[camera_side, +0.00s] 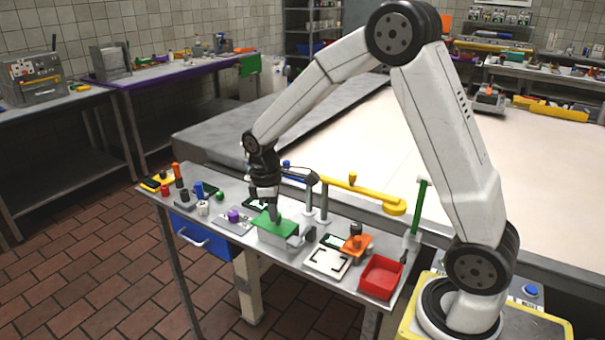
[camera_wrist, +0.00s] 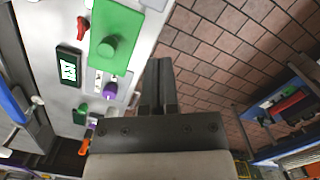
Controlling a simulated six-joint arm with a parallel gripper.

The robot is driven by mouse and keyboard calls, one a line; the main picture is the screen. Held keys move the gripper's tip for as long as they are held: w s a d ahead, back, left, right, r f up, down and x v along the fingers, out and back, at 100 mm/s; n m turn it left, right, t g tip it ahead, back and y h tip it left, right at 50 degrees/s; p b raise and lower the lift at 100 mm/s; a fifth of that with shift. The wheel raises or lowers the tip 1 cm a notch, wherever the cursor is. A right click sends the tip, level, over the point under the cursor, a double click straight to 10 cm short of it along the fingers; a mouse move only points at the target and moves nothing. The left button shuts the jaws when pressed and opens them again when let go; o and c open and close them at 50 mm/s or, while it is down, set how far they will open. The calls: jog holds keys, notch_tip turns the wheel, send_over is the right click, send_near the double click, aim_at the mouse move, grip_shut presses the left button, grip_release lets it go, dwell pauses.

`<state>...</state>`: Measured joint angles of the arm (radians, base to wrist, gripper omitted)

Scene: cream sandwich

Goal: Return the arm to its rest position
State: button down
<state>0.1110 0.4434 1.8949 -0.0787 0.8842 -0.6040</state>
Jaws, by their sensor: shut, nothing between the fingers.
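My gripper (camera_side: 266,203) hangs from the wrist above the narrow metal worktable (camera_side: 340,215), fingers down. In the wrist view its dark fingers (camera_wrist: 158,68) are together and hold nothing. A green plate with a round green knob (camera_side: 282,226) shows just in front of and below my gripper in the side view. In the wrist view the green plate (camera_wrist: 125,24) lies left of the fingers, apart from them, and brick floor shows behind the fingertips. My arm is stretched out to the left from its base. No rest position is marked in view.
A purple knob (camera_side: 233,216) stands left of the green plate. To the right are a white square frame (camera_side: 327,263), an orange block (camera_side: 355,243) and a red bin (camera_side: 381,277). A yellow bar (camera_side: 365,191) and a green post (camera_side: 418,205) rise along the table's back.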

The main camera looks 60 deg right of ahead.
jog(key=shift+s, duration=0.1)
dwell(0.5)
jog(key=s+a+m+t, duration=0.1)
jog(key=s+a+m, duration=0.1)
jog(key=s, duration=0.4)
jog(key=s+a+m+t, duration=0.2)
jog(key=s+a+m, duration=0.1)
jog(key=s, duration=0.3)
jog(key=shift+s+a+f+m+t+y, duration=0.3)
jog(key=shift+s+a+f+m, duration=0.1)
jog(key=shift+m, duration=0.2)
dwell(0.3)
